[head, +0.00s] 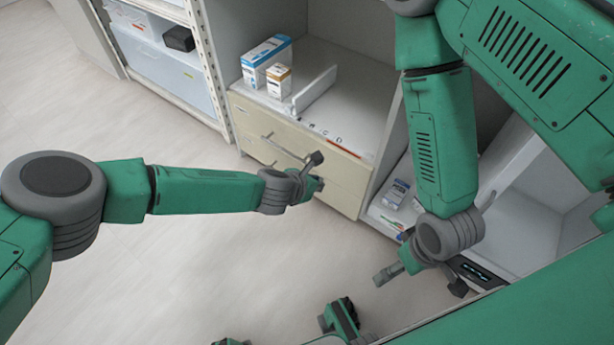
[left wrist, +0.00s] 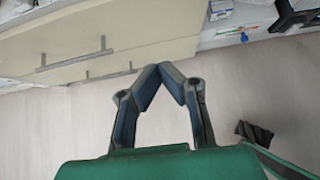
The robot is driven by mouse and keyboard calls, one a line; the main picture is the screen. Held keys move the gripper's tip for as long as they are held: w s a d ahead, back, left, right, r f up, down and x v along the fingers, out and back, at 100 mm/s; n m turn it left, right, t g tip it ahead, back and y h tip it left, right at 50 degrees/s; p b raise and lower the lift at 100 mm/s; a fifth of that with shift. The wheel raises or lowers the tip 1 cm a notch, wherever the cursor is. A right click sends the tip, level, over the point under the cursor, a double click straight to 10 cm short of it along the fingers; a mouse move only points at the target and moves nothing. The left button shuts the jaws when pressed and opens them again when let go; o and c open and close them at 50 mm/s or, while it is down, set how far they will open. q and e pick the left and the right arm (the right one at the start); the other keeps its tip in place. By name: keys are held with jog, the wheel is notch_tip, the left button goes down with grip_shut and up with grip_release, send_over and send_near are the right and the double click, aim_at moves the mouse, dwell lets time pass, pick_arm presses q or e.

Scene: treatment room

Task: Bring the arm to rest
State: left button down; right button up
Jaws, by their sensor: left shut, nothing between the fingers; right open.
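My left arm reaches in from the left of the head view. Its gripper (head: 312,172) is in front of the cream drawer cabinet (head: 345,186), near the drawer handles. In the left wrist view the fingertips (left wrist: 161,74) of this gripper meet with nothing between them, and the drawer fronts (left wrist: 150,57) lie beyond. Whether it touches the cabinet is hard to tell. My right gripper (head: 420,282) hangs at the lower right of the head view, fingers spread and empty, in front of the low white shelf.
A blue-and-white box (head: 266,58) and a smaller box (head: 279,81) stand on the cabinet beside a white divider (head: 315,90). Another box (head: 396,193) is on the low shelf (head: 380,214). A shelf rack with bins (head: 163,68) stands at the upper left. Pale floor is open at the left.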

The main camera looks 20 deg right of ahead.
pick_arm(q)
jog(key=s+a+m+g+y, duration=0.1)
jog(key=s+a+m+y, duration=0.1)
jog(key=s+a+m, duration=0.8)
jog(key=s+a+m+g+y+p, duration=0.15)
jog(key=s+a+m, duration=0.35)
jog(key=a, duration=0.8)
jog(key=s+a+m+g+y, duration=0.1)
jog(key=s+a+m+y, duration=0.1)
jog(key=s+a+m, duration=0.75)
jog(key=s+a+r+y, duration=0.1)
jog(key=s+a+r, duration=0.1)
jog(key=a, duration=0.5)
jog(key=s+a+r+y, duration=0.1)
jog(key=a+r, duration=0.1)
jog(key=a, duration=0.4)
notch_tip(320, 180, up, 13)
jog(key=s+a+g+p, duration=0.1)
jog(key=p, duration=1.1)
jog(key=shift+a+m, duration=0.15)
jog(key=shift+m, duration=0.3)
